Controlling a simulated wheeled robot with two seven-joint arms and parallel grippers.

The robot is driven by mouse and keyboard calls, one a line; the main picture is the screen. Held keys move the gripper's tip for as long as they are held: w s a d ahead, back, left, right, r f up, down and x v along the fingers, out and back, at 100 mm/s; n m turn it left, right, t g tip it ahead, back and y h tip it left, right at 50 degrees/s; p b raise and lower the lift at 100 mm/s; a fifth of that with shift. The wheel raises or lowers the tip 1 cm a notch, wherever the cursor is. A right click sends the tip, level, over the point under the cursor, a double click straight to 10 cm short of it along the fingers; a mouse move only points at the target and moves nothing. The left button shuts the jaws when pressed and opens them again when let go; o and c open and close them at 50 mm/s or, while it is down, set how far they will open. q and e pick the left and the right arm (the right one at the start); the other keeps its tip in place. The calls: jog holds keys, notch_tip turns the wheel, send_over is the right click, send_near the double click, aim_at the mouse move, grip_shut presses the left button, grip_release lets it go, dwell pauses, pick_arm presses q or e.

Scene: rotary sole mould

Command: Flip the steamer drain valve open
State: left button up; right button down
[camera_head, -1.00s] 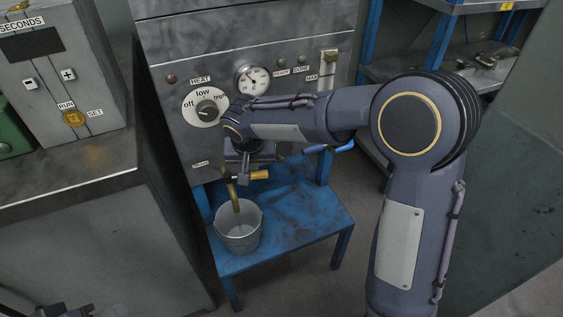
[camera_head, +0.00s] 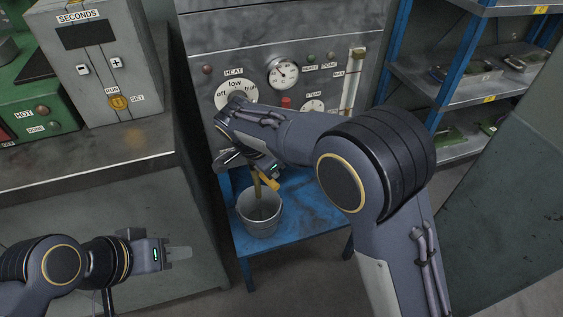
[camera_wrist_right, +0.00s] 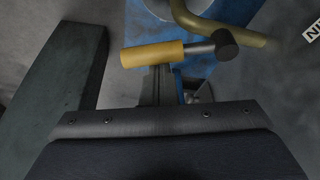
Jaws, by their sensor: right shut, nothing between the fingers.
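The steamer drain valve has a yellow handle (camera_head: 269,182) on a brass pipe (camera_head: 256,188) at the steamer's lower front. In the right wrist view the yellow handle (camera_wrist_right: 152,53) lies across the picture, joined to a dark hub (camera_wrist_right: 224,44). My right gripper (camera_wrist_right: 163,75) is shut and empty, its fingertips right at the handle's near side; I cannot tell whether they touch. In the head view my right wrist partly hides the valve. My left gripper (camera_head: 180,254) is held at lower left, away from the valve; its finger gap is not visible.
A metal bucket (camera_head: 260,222) stands under the pipe on a blue stand (camera_head: 298,225). The steamer panel (camera_head: 225,62) with dial and gauges rises behind my right arm. A workbench (camera_head: 120,150) with a timer box (camera_head: 95,75) is at left, shelves (camera_head: 455,88) at right.

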jog(key=shift+s+a+m, duration=0.2)
jog(key=shift+a+m, duration=0.05)
jog(key=shift+m, duration=0.05)
pick_arm(q)
jog(key=shift+r, duration=0.35)
pick_arm(e)
jog(key=shift+s+a, duration=0.1)
jog(key=shift+s, duration=0.05)
pick_arm(q)
jog(key=shift+p, duration=0.3)
pick_arm(e)
jog(key=shift+s+a, duration=0.15)
pick_arm(q)
jog(key=shift+r, duration=0.1)
